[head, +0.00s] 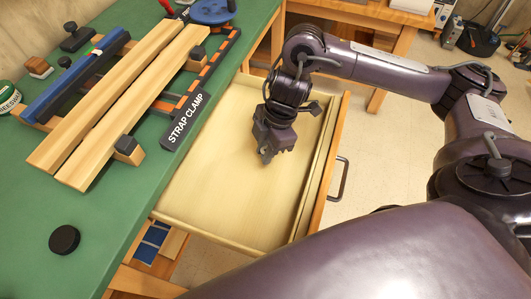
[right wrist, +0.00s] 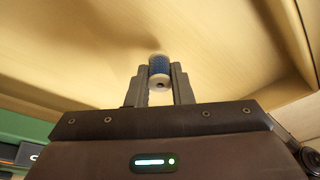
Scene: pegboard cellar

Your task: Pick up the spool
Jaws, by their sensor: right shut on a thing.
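The spool (right wrist: 160,68), blue-wound with a pale end and a dark centre hole, sits between the two fingers of my right gripper (right wrist: 160,85) in the right wrist view. The fingers are shut on its sides. In the head view my right gripper (head: 267,154) points down inside the open drawer (head: 225,195), near its right part. The spool is hidden or too small to make out there. I cannot tell whether it touches the drawer bottom. My left gripper is not in view.
The green bench top (head: 110,215) lies left of the drawer, with a strap clamp (head: 200,105) around wooden boards (head: 120,95). A black round puck (head: 64,239) lies near its front. The drawer's front with a handle (head: 339,180) is at the right. The rest of the drawer looks empty.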

